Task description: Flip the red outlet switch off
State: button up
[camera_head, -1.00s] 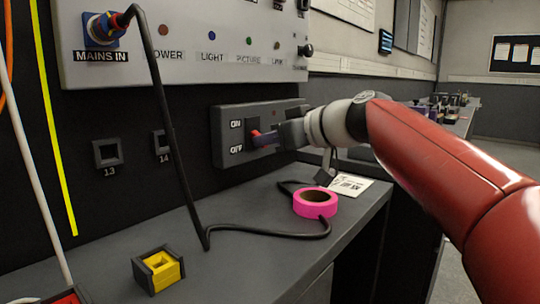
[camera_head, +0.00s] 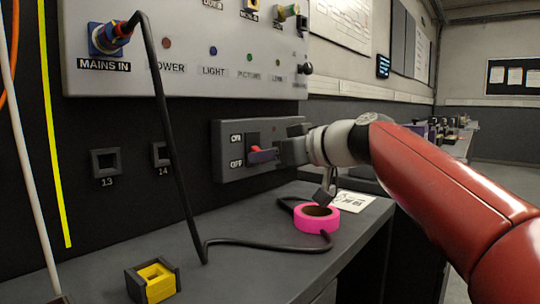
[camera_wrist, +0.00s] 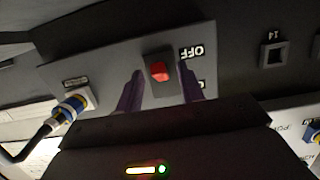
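The grey outlet box (camera_head: 228,165) is fixed to the dark wall panel in the head view, with ON marked above OFF. Its red switch (camera_head: 253,148) sits in a black housing and now shows low, nearer OFF. The wrist view sees the box upside down, with the red switch (camera_wrist: 158,72) level with or near the OFF label. My gripper (camera_head: 268,156) is at the switch. In the wrist view, its two purple fingers (camera_wrist: 160,80) stand apart on either side of the switch housing. Whether a finger touches the lever I cannot tell.
A blue-and-white plug (camera_wrist: 72,106) with a black cable sits in the same box. Below are a pink tape roll (camera_head: 317,225), a white printed card (camera_head: 357,203) and a yellow-and-black block (camera_head: 154,282) on the grey bench (camera_head: 235,222). A black cable (camera_head: 178,150) hangs from the MAINS IN socket.

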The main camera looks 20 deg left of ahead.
jog(key=v, duration=0.7)
jog(key=shift+d+b, duration=0.35)
jog(key=shift+b, duration=0.1)
jog(key=shift+s, duration=0.1)
